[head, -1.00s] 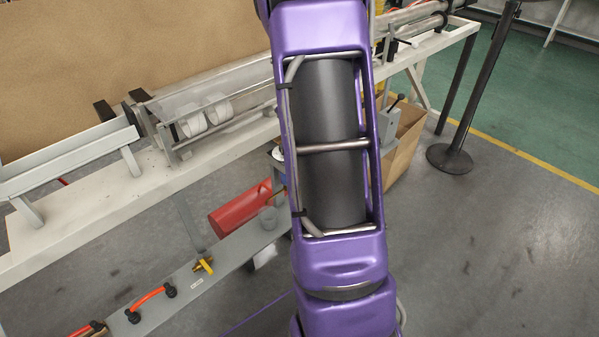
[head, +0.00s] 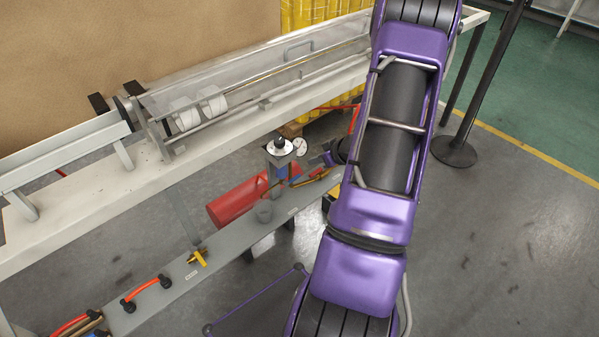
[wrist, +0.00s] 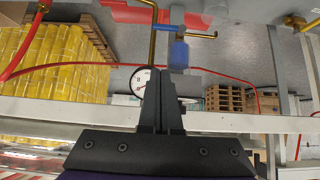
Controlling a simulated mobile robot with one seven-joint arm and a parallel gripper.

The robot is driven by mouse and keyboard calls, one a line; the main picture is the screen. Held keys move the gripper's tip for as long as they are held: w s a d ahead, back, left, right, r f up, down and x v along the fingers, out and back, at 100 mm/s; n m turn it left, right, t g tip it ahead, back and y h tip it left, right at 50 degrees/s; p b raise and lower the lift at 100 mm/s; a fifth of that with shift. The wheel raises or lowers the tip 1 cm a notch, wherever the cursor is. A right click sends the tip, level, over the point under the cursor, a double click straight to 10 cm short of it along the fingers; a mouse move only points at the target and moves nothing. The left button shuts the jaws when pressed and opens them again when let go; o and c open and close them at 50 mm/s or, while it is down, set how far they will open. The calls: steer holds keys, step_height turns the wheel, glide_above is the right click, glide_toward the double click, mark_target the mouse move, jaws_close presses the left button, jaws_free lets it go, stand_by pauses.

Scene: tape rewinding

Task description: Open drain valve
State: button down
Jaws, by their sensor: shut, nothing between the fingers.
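A blue-bowled filter unit (head: 295,169) hangs by the grey post with a round gauge, left of my arm in the head view. In the wrist view, the blue bowl (wrist: 178,55) appears just beyond my fingertips. A small blue-handled fitting with a brass stem (wrist: 195,33), which looks like the drain valve, sits at the bowl's end. Its open or closed position cannot be told. My gripper (wrist: 162,78) is shut and empty, apart from the fitting. In the head view my gripper (head: 328,158) is small beside the filter unit, partly hidden by my arm.
A red tank (head: 238,203) lies behind the grey lower beam (head: 150,290), which carries a yellow-handled valve (head: 198,257). The long white frame (head: 90,215) runs above. Yellow spools (wrist: 50,60) are stacked beyond. A red hose (wrist: 95,67) crosses the wrist view.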

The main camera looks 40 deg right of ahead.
steer(key=b, duration=0.2)
glide_above(292, 179)
steer(key=s+d, duration=0.1)
steer(key=d, duration=0.1)
step_height(292, 179, down, 8)
steer(key=r, duration=0.1)
steer(key=shift+s+f, duration=0.15)
steer(key=shift+f, duration=0.9)
steer(key=shift+s+f, duration=0.1)
steer(key=shift+f, duration=0.9)
